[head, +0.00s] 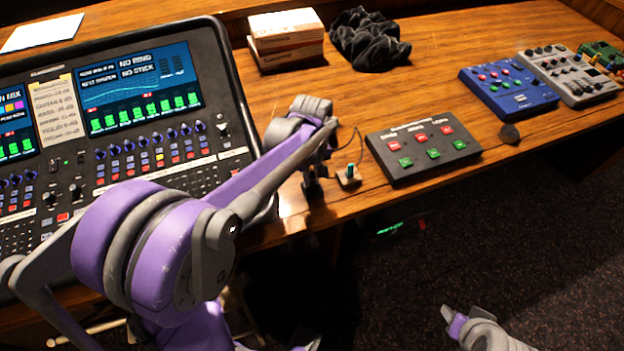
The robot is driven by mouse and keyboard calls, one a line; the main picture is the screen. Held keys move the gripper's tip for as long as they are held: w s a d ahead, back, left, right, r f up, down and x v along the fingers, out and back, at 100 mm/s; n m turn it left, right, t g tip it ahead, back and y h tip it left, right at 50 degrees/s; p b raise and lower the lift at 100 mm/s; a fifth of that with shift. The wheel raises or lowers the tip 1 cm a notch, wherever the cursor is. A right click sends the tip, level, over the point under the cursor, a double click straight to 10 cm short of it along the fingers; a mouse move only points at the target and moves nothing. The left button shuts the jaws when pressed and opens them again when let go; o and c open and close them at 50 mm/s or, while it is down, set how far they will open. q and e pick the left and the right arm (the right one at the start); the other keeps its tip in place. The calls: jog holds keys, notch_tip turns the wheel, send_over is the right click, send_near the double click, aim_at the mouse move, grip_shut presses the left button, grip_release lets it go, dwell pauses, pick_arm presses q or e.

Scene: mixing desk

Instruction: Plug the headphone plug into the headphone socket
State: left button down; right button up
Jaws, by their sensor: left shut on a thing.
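My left arm reaches across the mixing desk (150,150), and my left gripper (314,186) points down near the desk's front right edge. It is shut on what looks like the headphone plug, which is mostly hidden by the fingers. A thin dark cable (359,137) loops beside the gripper. I cannot tell which part is the headphone socket. My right gripper (462,318) is low at the bottom right, away from the table; its opening is unclear.
A black button box (422,153) sits right of the gripper. Farther right are a blue pedal (508,90) and a grey mixer (568,76). White boxes (286,36) and a dark cloth (368,40) lie at the back. The wooden table (440,80) is clear between them.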

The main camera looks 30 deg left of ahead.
aim_at(312, 175)
pick_arm(q)
jog(key=shift+r, duration=0.15)
dwell(0.7)
jog(key=shift+r+p, duration=1.7)
jog(key=shift+r, duration=1.2)
pick_arm(e)
jog(key=shift+w+r, duration=0.25)
jog(key=shift+r, duration=0.5)
jog(key=shift+w+r, duration=0.2)
jog(key=shift+r, duration=0.5)
jog(key=shift+w+r, duration=0.25)
jog(key=shift+r, duration=0.5)
pick_arm(q)
jog(key=shift+f, duration=0.1)
